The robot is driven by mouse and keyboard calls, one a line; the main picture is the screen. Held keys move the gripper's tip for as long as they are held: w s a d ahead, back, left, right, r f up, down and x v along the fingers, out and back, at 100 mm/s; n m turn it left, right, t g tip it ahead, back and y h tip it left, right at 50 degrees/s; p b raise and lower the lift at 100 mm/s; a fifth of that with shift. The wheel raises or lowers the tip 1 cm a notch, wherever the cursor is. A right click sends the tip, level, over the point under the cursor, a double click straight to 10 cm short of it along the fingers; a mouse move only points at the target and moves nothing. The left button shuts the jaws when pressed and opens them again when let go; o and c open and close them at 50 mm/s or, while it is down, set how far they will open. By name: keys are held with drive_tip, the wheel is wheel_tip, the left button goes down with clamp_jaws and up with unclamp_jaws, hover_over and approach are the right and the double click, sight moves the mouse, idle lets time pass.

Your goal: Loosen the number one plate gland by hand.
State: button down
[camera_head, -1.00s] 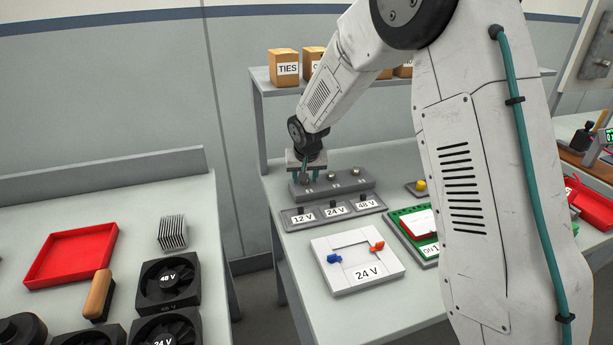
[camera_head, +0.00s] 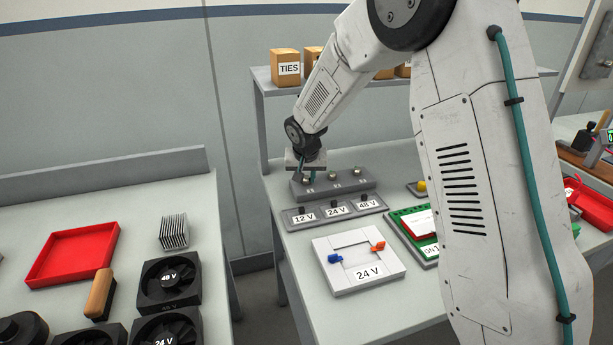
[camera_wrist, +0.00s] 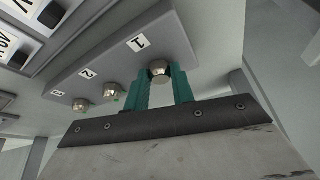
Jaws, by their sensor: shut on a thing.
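The grey gland plate (camera_head: 345,187) is a raised block with three metal glands in a row. In the wrist view, the number one gland (camera_wrist: 159,70) sits beside the label "1", and my gripper (camera_wrist: 162,78) has its two teal fingers closed around it, one on each side. The glands numbered two (camera_wrist: 114,90) and three (camera_wrist: 81,104) stand free of the fingers. In the head view my gripper (camera_head: 305,176) is over the plate's left end, and my wrist partly hides the number one gland there.
In front of the plate stands a grey holder (camera_head: 334,211) marked 12 V, 24 V and 48 V. Nearer lie a white 24 V frame (camera_head: 340,282) with blue and orange clips and a green board (camera_head: 424,250). A shelf with boxes (camera_head: 285,68) stands behind.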

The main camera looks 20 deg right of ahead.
drive_tip(key=n, duration=0.1)
drive_tip(key=n+y, duration=0.1)
drive_tip(key=n, duration=0.1)
drive_tip(key=n+y, duration=0.1)
drive_tip(key=n, duration=0.1)
drive_tip(key=shift+d, duration=0.25)
drive_tip(key=n, duration=0.2)
drive_tip(key=n+y, duration=0.1)
drive_tip(key=n, duration=0.1)
drive_tip(key=shift+d+n+y, duration=0.15)
drive_tip(key=shift+n+y, duration=0.15)
drive_tip(key=c, duration=1.3)
unclamp_jaws()
drive_tip(key=shift+f, duration=0.1)
drive_tip(key=m, duration=0.1)
drive_tip(key=m+h, duration=0.1)
drive_tip(key=m, duration=0.1)
drive_tip(key=m+h, duration=0.1)
drive_tip(key=m, duration=0.1)
drive_tip(key=shift+a, duration=0.25)
drive_tip(key=m+h, duration=0.1)
drive_tip(key=m, duration=0.2)
drive_tip(key=m+h, duration=0.1)
drive_tip(key=m, duration=0.2)
drive_tip(key=shift+a, duration=0.2)
